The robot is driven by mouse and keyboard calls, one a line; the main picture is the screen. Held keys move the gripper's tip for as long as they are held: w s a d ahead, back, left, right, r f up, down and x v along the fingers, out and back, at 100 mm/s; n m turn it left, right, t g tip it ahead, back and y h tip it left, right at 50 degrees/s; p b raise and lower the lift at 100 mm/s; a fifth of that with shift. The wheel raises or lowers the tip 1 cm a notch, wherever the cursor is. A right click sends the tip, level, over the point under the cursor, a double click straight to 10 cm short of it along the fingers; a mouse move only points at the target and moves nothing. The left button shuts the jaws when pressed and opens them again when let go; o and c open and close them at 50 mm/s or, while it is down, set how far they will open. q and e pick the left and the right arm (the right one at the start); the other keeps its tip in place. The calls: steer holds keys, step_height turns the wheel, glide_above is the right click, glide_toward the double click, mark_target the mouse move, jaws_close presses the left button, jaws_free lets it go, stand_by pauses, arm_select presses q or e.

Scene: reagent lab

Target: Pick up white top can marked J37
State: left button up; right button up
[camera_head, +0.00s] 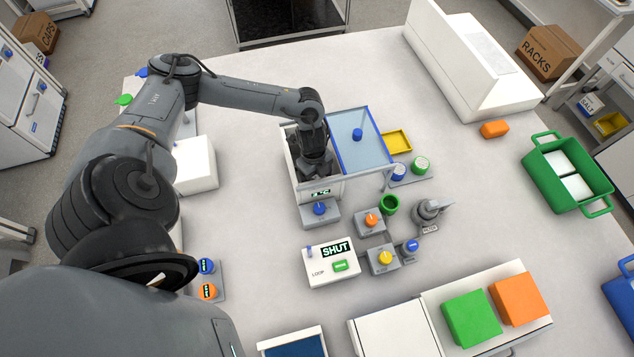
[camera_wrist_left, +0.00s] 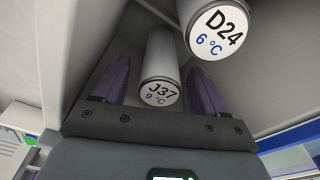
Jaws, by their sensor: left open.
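In the left wrist view the white can marked J37 9 °C (camera_wrist_left: 160,93) stands between the two spread fingers of my left gripper (camera_wrist_left: 160,85). The fingers are on either side of it, and a gap shows at each side. A second white can marked D24 6 °C (camera_wrist_left: 217,30) is close by on the right, outside the fingers. In the head view my left gripper (camera_head: 316,160) reaches down inside a white box with a blue clear lid (camera_head: 362,145). The cans are hidden there by my arm. My right gripper is not in view.
The box walls (camera_head: 297,172) surround my left gripper closely. A blue knob block (camera_head: 320,210) stands before the box, and a white SHUT panel (camera_head: 331,262) is nearer. A yellow tray (camera_head: 397,142) lies right of the lid.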

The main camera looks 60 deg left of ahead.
arm_select(q)
steer(key=c, duration=1.2)
steer(key=shift+r, duration=0.1)
steer(key=shift+c, duration=0.2)
